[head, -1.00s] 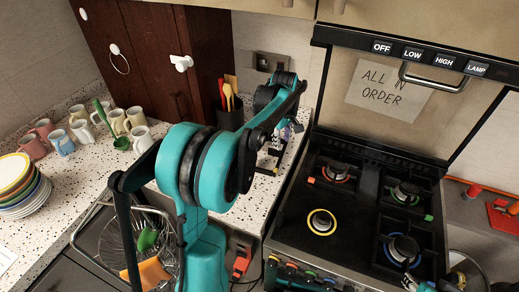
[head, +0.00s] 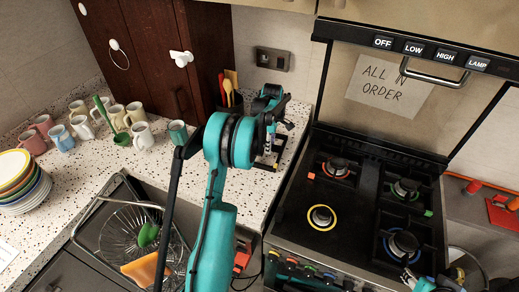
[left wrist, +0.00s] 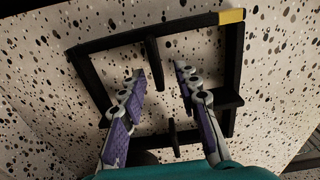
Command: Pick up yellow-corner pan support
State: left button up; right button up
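The yellow-corner pan support (left wrist: 236,50) is a black square frame with inward prongs and one yellow corner. It lies on the speckled counter and fills much of the left wrist view. In the head view it shows partly (head: 268,164), left of the stove, behind my left arm. My left gripper (left wrist: 160,74) is open above the frame, fingers pointing down into it. A far prong shows between its fingertips; I cannot tell any contact. In the head view the left gripper (head: 268,146) is small and partly hidden. My right gripper (head: 432,284) is barely in view at the bottom edge.
The stove (head: 285,228) has a bare yellow-ringed burner (head: 321,217); the other burners have black supports with coloured corners. A dark utensil holder (head: 229,115) stands behind the left gripper. Mugs, stacked plates (head: 22,182) and a sink with a wire basket (head: 118,240) are left.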

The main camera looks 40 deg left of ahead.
pick_arm(q)
jog(key=shift+f, duration=0.9)
jog(key=shift+r, duration=0.1)
grip_shut()
jog(key=shift+r, duration=0.1)
